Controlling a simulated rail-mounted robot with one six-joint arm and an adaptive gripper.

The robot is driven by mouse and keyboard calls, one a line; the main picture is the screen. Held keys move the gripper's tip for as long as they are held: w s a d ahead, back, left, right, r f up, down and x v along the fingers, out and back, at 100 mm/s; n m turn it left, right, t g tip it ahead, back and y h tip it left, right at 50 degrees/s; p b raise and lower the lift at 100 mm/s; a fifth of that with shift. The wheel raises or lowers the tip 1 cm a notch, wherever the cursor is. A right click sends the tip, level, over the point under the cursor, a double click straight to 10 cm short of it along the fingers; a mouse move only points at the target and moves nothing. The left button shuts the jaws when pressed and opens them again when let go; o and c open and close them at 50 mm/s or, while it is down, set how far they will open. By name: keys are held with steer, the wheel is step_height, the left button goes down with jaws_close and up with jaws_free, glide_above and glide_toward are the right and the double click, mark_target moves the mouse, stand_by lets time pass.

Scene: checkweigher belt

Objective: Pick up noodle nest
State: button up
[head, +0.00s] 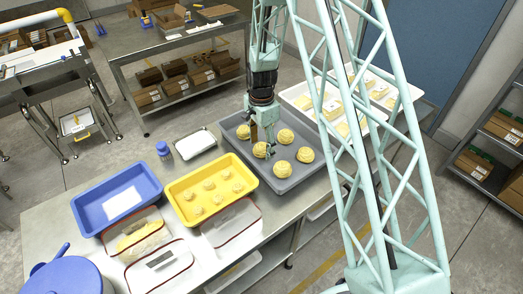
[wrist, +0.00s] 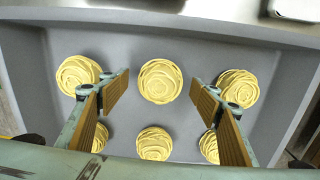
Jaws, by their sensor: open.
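Several pale yellow, coiled noodle nests lie apart in a grey tray (head: 307,183) on the steel table. One noodle nest (head: 305,155) shows at the tray's right in the head view, another (head: 282,169) nearer the front. My gripper (head: 262,142) is over the tray, pointing down, open and empty. In the wrist view my gripper's tan-padded fingers (wrist: 160,95) stand wide apart. The far middle nest (wrist: 160,81) shows in the gap between the fingertips, and the near middle nest (wrist: 154,143) lies closer. The fingers partly cover the side nests. Height above them is unclear.
A yellow tray (head: 187,219) with several smaller nests stands left of the grey tray. A white tray (head: 299,92) with yellow pieces lies behind right. A small blue-capped jar (head: 163,149) stands at the back edge.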

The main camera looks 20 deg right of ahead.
mark_target(262, 146)
steer(key=shift+f, duration=0.15)
stand_by(0.5)
steer(key=c, duration=1)
steer(key=shift+r, duration=0.2)
steer(key=shift+r, duration=4.85)
